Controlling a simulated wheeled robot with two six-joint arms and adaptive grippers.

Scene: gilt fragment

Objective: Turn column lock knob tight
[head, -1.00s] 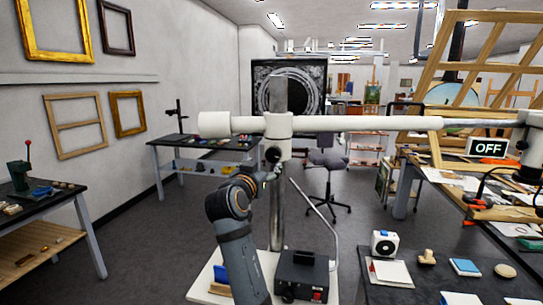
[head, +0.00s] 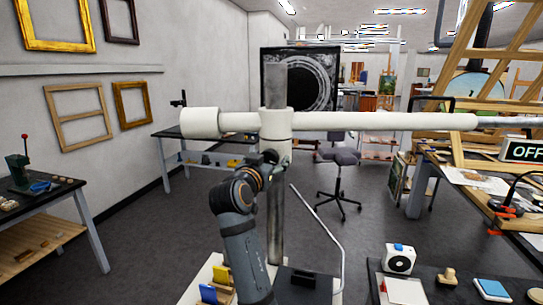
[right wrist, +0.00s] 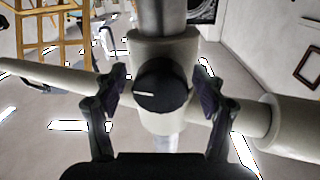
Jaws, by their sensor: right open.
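The column lock knob (right wrist: 161,86) is round and black with a white line across its face. It sits on the white clamp collar (right wrist: 150,45) around the metal column (head: 276,215). My right gripper (right wrist: 158,92) is open, with one finger on each side of the knob. A gap shows between the knob and each finger, and I cannot see contact. In the head view my right arm reaches up from below to the collar (head: 275,125), and the right gripper (head: 269,162) is small and partly hidden there. My left gripper is in neither view.
A long white crossbar (head: 375,121) runs through the collar. A dark table (head: 440,290) with small items stands at right. A stool (head: 338,157) is behind.

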